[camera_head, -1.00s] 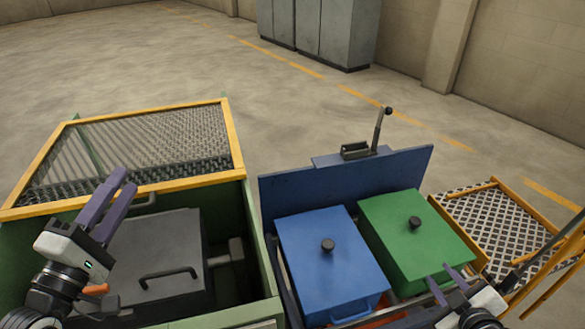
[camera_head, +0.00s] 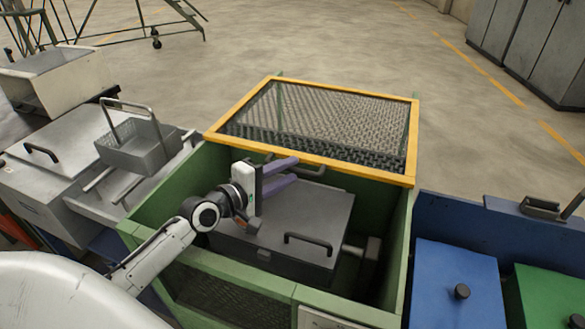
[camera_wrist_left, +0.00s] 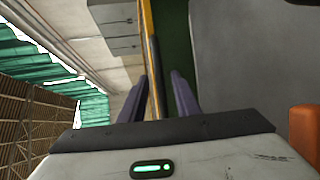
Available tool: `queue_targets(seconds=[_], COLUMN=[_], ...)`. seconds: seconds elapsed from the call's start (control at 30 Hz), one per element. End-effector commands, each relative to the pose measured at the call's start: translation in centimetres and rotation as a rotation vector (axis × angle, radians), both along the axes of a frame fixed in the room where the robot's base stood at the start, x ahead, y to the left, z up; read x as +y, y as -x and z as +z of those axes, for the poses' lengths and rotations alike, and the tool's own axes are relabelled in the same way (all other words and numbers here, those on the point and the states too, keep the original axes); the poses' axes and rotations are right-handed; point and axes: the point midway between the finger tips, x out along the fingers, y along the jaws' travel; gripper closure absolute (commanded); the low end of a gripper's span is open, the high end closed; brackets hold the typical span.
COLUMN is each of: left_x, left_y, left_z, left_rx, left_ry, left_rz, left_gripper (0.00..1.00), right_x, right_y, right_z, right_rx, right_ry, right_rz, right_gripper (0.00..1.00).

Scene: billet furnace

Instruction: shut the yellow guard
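The yellow guard (camera_head: 312,120), a yellow frame with wire mesh, lies swung back behind the green box (camera_head: 410,235), leaving the box top open. A dark handle (camera_head: 312,174) is on its near edge. My left gripper (camera_head: 297,168) is over the box, its purple fingers parted and pointing at this handle; the upper finger overlaps part of it. In the left wrist view the yellow edge (camera_wrist_left: 148,35) and a dark bar run between the parted fingers (camera_wrist_left: 160,95). I cannot tell whether they touch. My right gripper is out of view.
A grey case with a handle (camera_head: 300,215) sits inside the green box. To the left are a grey lidded unit (camera_head: 40,175) and a wire-handled basket (camera_head: 135,150). A blue lid (camera_head: 450,290) and a green lid (camera_head: 545,300) are at right.

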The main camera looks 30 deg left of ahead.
Motion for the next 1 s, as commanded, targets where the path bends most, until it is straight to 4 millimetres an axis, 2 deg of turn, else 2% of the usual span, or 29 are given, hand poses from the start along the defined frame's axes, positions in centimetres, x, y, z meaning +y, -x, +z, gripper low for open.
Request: queue_targets(seconds=[0.1, 0.2, 0.5, 0.7, 1.0], left_x=[-0.2, -0.3, -0.4, -0.4, -0.4], left_y=[-1.3, -1.9, -2.1, -2.1, -2.4], left_z=[-0.2, -0.4, -0.4, -0.4, -0.4], left_rx=[-0.001, 0.0, 0.0, 0.0, -0.001], left_ry=[0.001, 0.0, 0.0, 0.0, 0.001], left_rz=[0.001, 0.0, 0.0, 0.0, 0.001], left_gripper=[0.71, 0.71, 0.71, 1.0, 1.0], right_x=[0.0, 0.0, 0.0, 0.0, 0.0], right_y=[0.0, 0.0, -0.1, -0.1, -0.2], right_z=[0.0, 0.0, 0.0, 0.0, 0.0], right_rx=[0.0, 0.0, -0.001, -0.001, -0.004], right_ry=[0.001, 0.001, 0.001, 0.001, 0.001], right_rz=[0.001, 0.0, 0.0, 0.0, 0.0], right_gripper=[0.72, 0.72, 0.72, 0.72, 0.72])
